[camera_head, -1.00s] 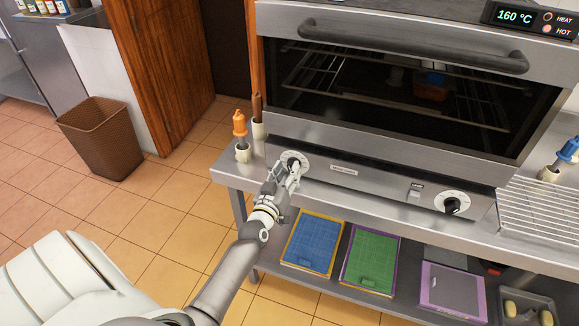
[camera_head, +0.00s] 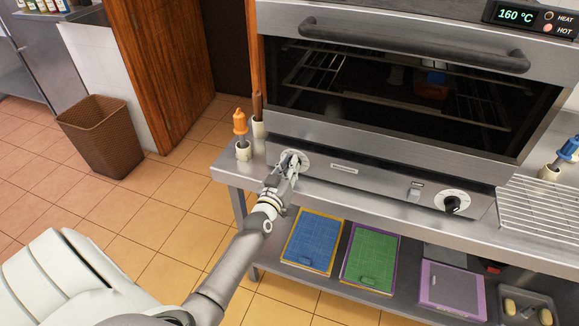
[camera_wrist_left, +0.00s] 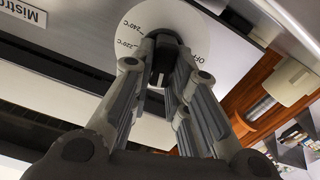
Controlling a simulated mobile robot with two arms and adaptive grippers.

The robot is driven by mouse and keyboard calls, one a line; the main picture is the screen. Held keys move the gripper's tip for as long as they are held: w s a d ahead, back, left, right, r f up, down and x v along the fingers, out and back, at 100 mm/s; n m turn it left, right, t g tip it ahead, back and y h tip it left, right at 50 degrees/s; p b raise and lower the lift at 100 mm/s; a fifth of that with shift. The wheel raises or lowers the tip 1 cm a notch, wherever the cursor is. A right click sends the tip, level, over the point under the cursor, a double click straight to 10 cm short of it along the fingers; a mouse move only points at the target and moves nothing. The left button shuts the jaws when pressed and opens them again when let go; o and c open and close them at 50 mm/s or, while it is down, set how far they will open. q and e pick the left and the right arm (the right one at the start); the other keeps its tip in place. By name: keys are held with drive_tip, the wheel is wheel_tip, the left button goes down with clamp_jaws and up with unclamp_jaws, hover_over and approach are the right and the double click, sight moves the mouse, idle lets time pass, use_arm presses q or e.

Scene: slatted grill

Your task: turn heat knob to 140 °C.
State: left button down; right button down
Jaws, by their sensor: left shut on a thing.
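The heat knob (camera_wrist_left: 163,70) is a dark knob on a white dial (camera_wrist_left: 175,28), at the left end of the oven's front panel. In the left wrist view the dial shows OFF, 240 °C and 220 °C marks; the knob's pointer is hidden by my fingers. My left gripper (camera_head: 292,163) is shut on this knob, with its fingers on both sides of it, as the left wrist view also shows (camera_wrist_left: 168,75). The display (camera_head: 515,15) at the top right reads 160 °C. The HOT lamp (camera_head: 548,28) beside it looks lit. My right gripper is not in view.
The oven handle (camera_head: 410,45) runs above the panel. A second dial knob (camera_head: 452,204) and a small switch (camera_head: 414,194) sit to the right. Coloured boards (camera_head: 313,242) lie on the shelf below.

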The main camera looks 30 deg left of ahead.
use_arm(q)
drive_tip(key=shift+a+f+n+b, duration=0.15)
drive_tip(key=shift+n+b, duration=0.15)
drive_tip(key=shift+n, duration=1.1)
drive_tip(key=shift+a+n+b, duration=0.1)
drive_tip(key=shift+n+b, duration=0.15)
drive_tip(key=shift+n, duration=1.15)
drive_tip(key=c, duration=1.4)
unclamp_jaws()
drive_tip(key=shift+s, duration=0.1)
drive_tip(key=v, duration=1.2)
drive_tip(key=shift+f, duration=0.1)
